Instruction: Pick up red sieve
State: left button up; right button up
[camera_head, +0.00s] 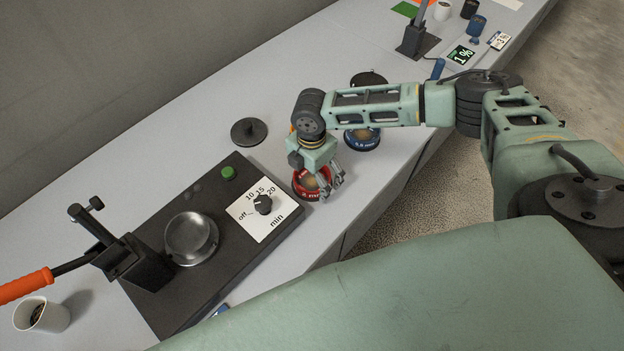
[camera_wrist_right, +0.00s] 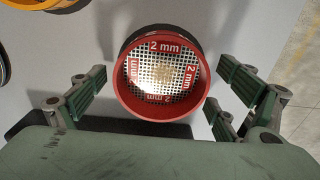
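The red sieve (camera_head: 303,190) is a round red ring on the grey worktop, just right of the black timer box. In the right wrist view the red sieve (camera_wrist_right: 160,113) shows its mesh, marked "2 mm", with some light material at the centre. My right gripper (camera_head: 328,187) is over the sieve and partly hides it in the head view. In the right wrist view the right gripper's fingers (camera_wrist_right: 160,95) are spread wide on either side of the sieve, with gaps between them and the rim. My left gripper is not in view.
A blue sieve (camera_head: 362,138) stands close behind my right gripper. A black lid (camera_head: 249,131) lies on the worktop. The black timer box (camera_head: 180,262) with a dial (camera_head: 263,204) and a metal dish (camera_head: 190,237) is at left. A white cup (camera_head: 42,315) stands at lower left.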

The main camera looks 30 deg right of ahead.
jog(key=c, duration=1)
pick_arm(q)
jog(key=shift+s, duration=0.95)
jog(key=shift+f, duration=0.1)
pick_arm(e)
jog(key=shift+r, duration=0.15)
